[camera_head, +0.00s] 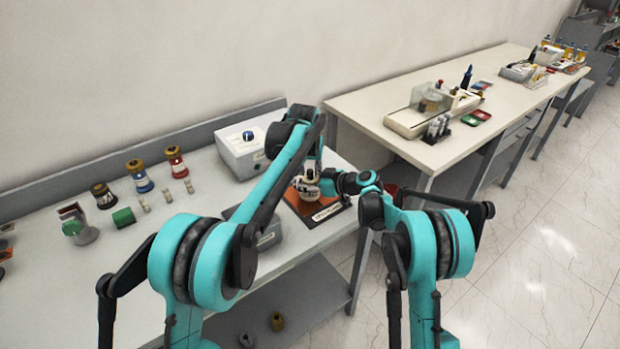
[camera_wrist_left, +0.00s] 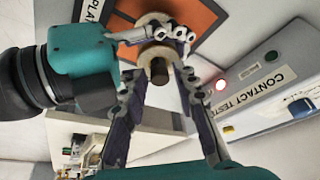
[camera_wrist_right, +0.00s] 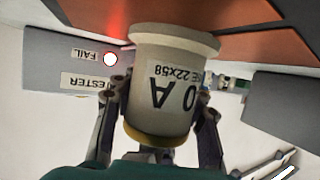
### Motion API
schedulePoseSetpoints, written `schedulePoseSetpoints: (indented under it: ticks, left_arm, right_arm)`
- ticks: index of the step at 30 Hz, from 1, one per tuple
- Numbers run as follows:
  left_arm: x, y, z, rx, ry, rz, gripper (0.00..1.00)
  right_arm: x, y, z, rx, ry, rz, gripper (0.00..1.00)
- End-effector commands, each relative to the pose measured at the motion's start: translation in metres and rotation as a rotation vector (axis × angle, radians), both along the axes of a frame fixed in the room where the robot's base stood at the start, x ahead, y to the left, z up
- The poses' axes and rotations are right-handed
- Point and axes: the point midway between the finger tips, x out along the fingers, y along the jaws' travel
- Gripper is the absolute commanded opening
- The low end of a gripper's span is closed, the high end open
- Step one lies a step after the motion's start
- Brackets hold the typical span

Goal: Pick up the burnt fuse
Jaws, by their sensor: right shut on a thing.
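A cream cylinder (camera_wrist_right: 165,85) with printed text including "22x58" and a yellowish end fills the middle of the right wrist view. My right gripper (camera_wrist_right: 160,110) is shut on it, with fingers on both sides. The cylinder (camera_head: 306,188) is over the orange plate in the head view. In the left wrist view, a dark brown pin (camera_wrist_left: 160,70) sticks out of a beige ring (camera_wrist_left: 155,50). My left gripper (camera_wrist_left: 162,95) is open, its spread fingers on either side of the pin. Whether the pin is the burnt fuse, I cannot tell.
The orange plate (camera_wrist_left: 187,20) lies below the cylinder. A contact tester (camera_head: 244,150) stands behind; a red lamp (camera_wrist_left: 221,84) is lit on it. A second grey box (camera_head: 268,238) is in front. Several bushings, including a blue one (camera_head: 138,176), stand at left.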

Motion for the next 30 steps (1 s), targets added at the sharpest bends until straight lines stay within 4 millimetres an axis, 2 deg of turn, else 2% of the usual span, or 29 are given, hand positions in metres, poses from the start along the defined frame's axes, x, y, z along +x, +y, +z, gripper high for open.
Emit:
schedulePoseSetpoints:
  ticks: [7,10,11,20,23,26,30]
  left_arm:
    - [0.001,0.000,-0.004,0.000,0.000,0.000,0.29]
    - [0.001,0.000,-0.004,0.000,0.000,0.000,0.03]
    - [0.001,0.000,-0.004,0.000,0.000,0.000,0.00]
    - [0.001,0.000,-0.003,0.000,0.000,0.000,0.00]
    - [0.001,0.000,0.003,0.000,0.000,0.000,0.00]
    - [0.001,0.000,0.018,0.000,0.000,0.000,0.00]
    - [0.001,0.000,0.048,0.000,0.000,0.000,0.00]
  right_arm:
    - [0.000,0.000,0.000,-0.001,0.000,-0.001,0.00]
    - [0.000,0.000,0.000,-0.001,0.001,0.000,0.00]
    - [0.000,0.000,0.000,-0.001,0.001,0.000,0.00]
    - [0.000,0.000,0.000,-0.001,0.000,0.000,0.00]
    - [0.000,0.000,0.000,-0.001,0.000,0.000,0.00]
    - [0.000,0.000,0.000,-0.001,0.000,0.000,0.00]
    - [0.000,0.000,0.000,-0.001,0.000,0.000,0.00]
